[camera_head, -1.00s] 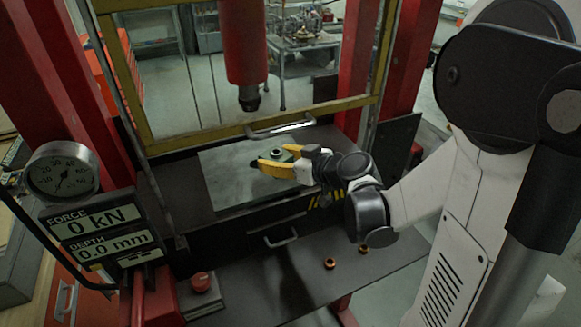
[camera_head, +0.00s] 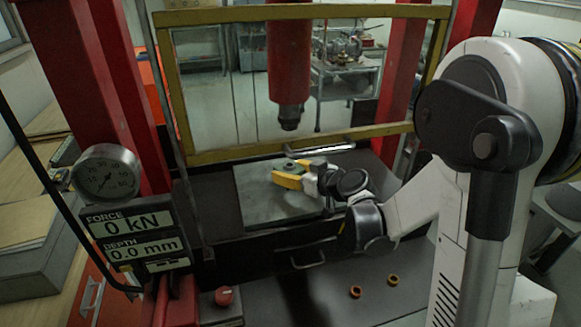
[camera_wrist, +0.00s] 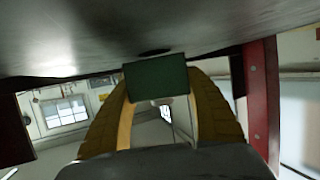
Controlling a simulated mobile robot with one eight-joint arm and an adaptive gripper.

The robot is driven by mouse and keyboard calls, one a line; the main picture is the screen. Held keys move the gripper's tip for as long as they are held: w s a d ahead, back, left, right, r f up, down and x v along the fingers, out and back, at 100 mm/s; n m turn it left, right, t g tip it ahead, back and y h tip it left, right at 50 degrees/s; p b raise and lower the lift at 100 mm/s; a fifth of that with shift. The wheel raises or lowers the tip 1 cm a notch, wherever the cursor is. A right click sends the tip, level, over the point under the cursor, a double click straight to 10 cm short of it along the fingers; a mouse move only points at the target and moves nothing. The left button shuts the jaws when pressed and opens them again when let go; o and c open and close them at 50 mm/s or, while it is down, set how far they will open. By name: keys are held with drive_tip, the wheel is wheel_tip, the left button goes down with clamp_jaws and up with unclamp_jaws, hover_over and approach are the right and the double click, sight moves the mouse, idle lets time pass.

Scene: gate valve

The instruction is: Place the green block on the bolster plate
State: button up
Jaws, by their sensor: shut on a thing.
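My gripper (camera_head: 285,177), with yellow fingers, is shut on the green block (camera_head: 291,167) over the grey bolster plate (camera_head: 262,207) of the press. In the head view the block shows only in part behind the fingers, with a small round piece on its top. In the wrist view the green block (camera_wrist: 156,78) sits between the two curved yellow fingers, close to the grey plate surface (camera_wrist: 150,30) along the top of that picture. I cannot tell whether the block touches the plate.
The red press ram (camera_head: 289,60) hangs above the plate. A yellow guard frame (camera_head: 235,157) with a handle (camera_head: 318,149) stands behind it. A gauge (camera_head: 106,172) and a readout showing 0 kN and 0.0 mm (camera_head: 133,235) are at the left. Two copper-coloured rings (camera_head: 356,292) lie on the lower shelf.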

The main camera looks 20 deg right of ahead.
drive_tip(key=shift+f, duration=0.35)
drive_tip(key=shift+f, duration=0.1)
drive_tip(key=o, duration=1.4)
